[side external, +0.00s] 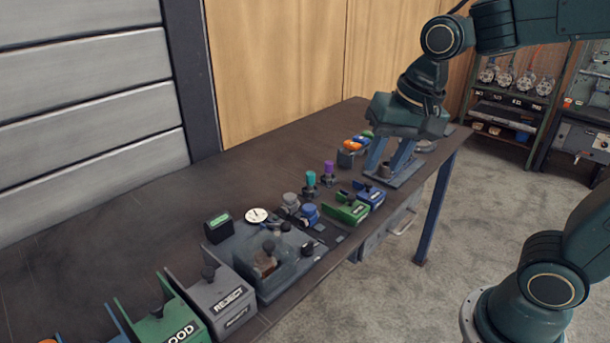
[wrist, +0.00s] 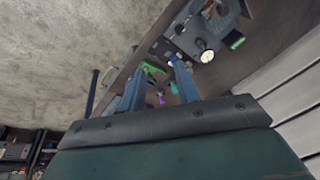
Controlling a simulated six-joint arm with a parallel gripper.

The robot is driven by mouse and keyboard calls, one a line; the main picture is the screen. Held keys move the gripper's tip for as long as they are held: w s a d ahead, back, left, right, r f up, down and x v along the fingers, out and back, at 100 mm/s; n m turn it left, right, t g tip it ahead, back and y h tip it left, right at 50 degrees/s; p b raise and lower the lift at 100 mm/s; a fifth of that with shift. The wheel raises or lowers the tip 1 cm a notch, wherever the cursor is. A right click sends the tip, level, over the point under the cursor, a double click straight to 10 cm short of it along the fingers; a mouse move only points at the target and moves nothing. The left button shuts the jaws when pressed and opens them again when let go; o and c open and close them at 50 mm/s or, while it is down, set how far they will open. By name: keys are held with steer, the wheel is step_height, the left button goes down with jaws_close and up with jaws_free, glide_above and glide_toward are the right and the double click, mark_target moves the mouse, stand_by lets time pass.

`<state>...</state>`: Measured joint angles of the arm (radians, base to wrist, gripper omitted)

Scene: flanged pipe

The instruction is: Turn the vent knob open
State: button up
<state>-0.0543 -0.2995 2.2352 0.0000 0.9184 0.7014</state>
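I cannot tell for sure which part is the vent knob. My gripper (side external: 386,163) is well to the right of the fixture, low over the right part of the table, fingers pointing down. In the wrist view, the blue fingers of my gripper (wrist: 157,68) are apart, with nothing held between them.
Teal (side external: 310,179) and purple (side external: 328,169) capped parts stand mid-table. Green (side external: 348,211) and blue (side external: 371,195) bins lie between my gripper and the fixture. A grey REJECT bin (side external: 228,302) and a green bin (side external: 172,322) stand at the left. The table's back strip is clear.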

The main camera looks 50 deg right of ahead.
steer(key=w+a+f+m+g, duration=0.2)
steer(key=w+f+m, duration=0.25)
steer(key=w, duration=0.35)
steer(key=m+g, duration=0.1)
steer(key=m, duration=0.5)
glide_above(308, 243)
step_height(308, 243, down, 6)
steer(key=shift+a+f, duration=0.1)
steer(key=shift+f, duration=0.15)
step_height(308, 243, down, 14)
steer(key=shift+r, duration=0.25)
jaws_close()
